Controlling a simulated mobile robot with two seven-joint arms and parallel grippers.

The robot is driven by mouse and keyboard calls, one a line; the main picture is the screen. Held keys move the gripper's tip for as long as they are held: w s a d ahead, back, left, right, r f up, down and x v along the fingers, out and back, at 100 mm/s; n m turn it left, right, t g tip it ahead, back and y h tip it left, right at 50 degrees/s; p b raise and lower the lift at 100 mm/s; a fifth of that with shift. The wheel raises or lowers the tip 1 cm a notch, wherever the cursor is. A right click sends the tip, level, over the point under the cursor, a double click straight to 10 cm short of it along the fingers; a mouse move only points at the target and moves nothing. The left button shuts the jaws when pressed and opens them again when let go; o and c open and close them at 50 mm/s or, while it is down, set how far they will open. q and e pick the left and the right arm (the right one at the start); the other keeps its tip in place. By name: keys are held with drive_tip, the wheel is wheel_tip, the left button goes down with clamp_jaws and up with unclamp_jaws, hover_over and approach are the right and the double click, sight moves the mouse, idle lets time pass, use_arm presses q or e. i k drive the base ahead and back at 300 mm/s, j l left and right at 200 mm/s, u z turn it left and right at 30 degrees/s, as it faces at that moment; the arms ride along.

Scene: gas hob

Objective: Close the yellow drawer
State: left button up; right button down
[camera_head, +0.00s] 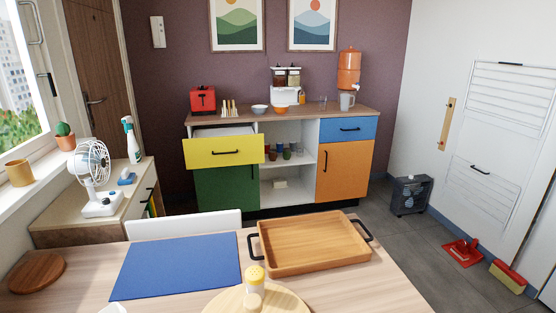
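The yellow drawer (205,152) is at the upper left of the sideboard against the far wall. It is pulled out, with its front standing forward of the cabinet and part of its pale inside showing behind the front. Its dark bar handle (225,152) is on the front face. The green door (226,189) below it looks shut. Neither of my grippers is in view.
A table with a wooden tray (284,269), a blue mat (178,266) and a round board (232,300) stands in front. A white chair back (184,224) is between table and sideboard. A low cabinet (62,238) with a fan (93,165) is left. Grey floor (372,225) is open right.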

sight(224, 147)
drive_tip(key=i, duration=2.15)
drive_tip(key=i+u, duration=0.1)
drive_tip(key=i, duration=0.35)
drive_tip(key=i+l+u, duration=0.15)
drive_tip(key=i, duration=0.35)
drive_tip(key=i+l+u, duration=0.1)
drive_tip(key=i, duration=0.35)
drive_tip(key=i+l+u, duration=0.15)
drive_tip(key=i, duration=0.3)
